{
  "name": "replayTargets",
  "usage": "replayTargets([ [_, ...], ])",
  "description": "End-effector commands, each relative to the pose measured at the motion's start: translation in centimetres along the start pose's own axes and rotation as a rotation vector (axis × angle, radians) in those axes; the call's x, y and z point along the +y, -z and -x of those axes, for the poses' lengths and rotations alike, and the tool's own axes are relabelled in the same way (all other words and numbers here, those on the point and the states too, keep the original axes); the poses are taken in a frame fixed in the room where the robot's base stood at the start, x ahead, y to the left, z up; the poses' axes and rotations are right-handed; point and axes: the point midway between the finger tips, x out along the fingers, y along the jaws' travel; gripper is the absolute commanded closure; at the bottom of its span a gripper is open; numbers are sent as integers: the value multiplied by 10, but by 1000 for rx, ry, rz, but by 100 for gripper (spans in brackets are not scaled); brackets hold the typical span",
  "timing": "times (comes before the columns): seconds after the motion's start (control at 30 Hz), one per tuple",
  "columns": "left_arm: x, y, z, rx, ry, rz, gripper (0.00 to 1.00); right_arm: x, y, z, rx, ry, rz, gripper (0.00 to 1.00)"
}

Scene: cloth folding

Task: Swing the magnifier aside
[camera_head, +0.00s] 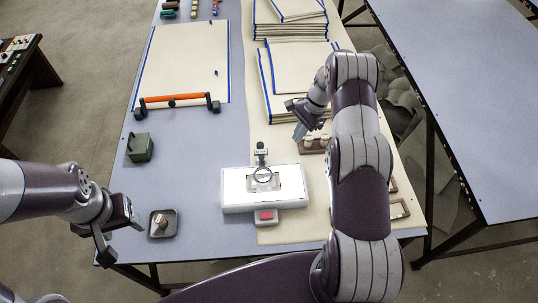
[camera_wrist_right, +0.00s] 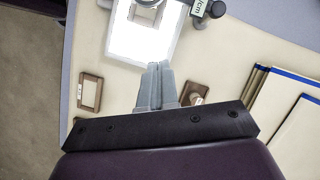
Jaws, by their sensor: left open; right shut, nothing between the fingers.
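In the right wrist view the magnifier's stand (camera_wrist_right: 215,9) shows at the top edge, and part of the lens is cut off there. My right gripper (camera_head: 298,138) is shut and empty, above the table to the right of and behind the magnifier, not touching it. Its closed fingers (camera_wrist_right: 155,66) point toward the light box in the wrist view. My left gripper (camera_head: 121,240) is open and empty at the table's front left edge.
A small dark tray (camera_head: 173,232) lies beside my left gripper. A green box (camera_head: 139,148) and an orange-handled bar (camera_head: 172,98) stand further back left. A wooden holder (camera_head: 313,147) is near my right gripper. Cloth stacks (camera_head: 290,30) fill the back right.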

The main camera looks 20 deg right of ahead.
Motion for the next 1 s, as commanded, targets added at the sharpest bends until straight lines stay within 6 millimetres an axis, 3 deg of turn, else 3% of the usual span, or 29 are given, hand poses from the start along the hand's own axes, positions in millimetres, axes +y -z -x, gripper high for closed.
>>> replayTargets([
  [0.37,0,0,-2,1,0,0,38,2,-1,-3,-5,-9,-30,100],
  [0.47,0,-1,-14,1,0,0,38,2,1,-12,-4,-9,-29,100],
  [0.67,0,-7,-60,0,0,0,38,3,4,-40,-4,-8,-29,100],
  [0.7,0,-5,-41,-2,0,0,38,3,-2,-37,-7,-12,-30,100],
  [1.0,0,-2,-17,1,0,0,38,4,-4,-100,-6,-12,-28,100],
])
